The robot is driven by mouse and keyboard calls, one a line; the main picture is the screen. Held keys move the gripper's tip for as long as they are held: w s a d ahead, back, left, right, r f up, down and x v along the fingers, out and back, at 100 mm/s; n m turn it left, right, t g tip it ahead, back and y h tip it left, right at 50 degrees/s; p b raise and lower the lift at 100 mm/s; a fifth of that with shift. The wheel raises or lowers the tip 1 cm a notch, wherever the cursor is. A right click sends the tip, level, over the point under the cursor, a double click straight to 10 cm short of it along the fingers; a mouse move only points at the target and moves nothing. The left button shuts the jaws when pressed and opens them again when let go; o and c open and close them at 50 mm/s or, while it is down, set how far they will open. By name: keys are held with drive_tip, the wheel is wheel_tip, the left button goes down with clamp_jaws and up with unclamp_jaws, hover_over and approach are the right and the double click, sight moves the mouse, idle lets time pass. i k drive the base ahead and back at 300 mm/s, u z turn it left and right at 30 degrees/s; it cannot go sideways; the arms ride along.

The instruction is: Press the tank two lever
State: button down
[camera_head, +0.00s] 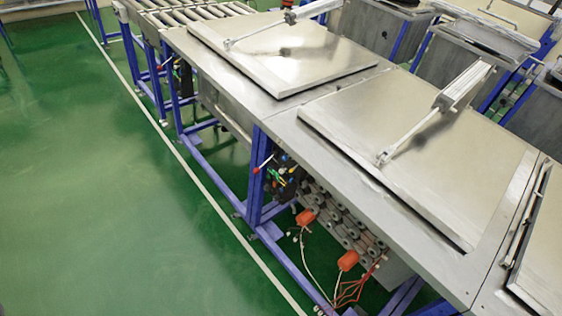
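A small lever (263,163) with a red and white handle sticks out to the left from a valve block (284,178) on a blue leg under the bench's front edge. Another small lever (166,63) shows at a blue leg farther back. No label shows which one belongs to tank two. A closed flat metal lid (425,150) with a pneumatic cylinder (462,86) lies above the nearer lever. A second closed lid (280,52) lies farther back. My gripper is not in view, and nothing touches either lever.
A steel bench (340,163) on blue legs runs diagonally. Orange floats (348,260) and loose red and white tubes hang below its front. A third lid (542,245) is partly cut off at right. The green floor (110,200) at left is clear, with a white line along the bench.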

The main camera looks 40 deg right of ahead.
sight(255, 171)
drive_tip(key=z, duration=0.2)
drive_tip(key=i, duration=0.85)
drive_tip(key=z, duration=0.35)
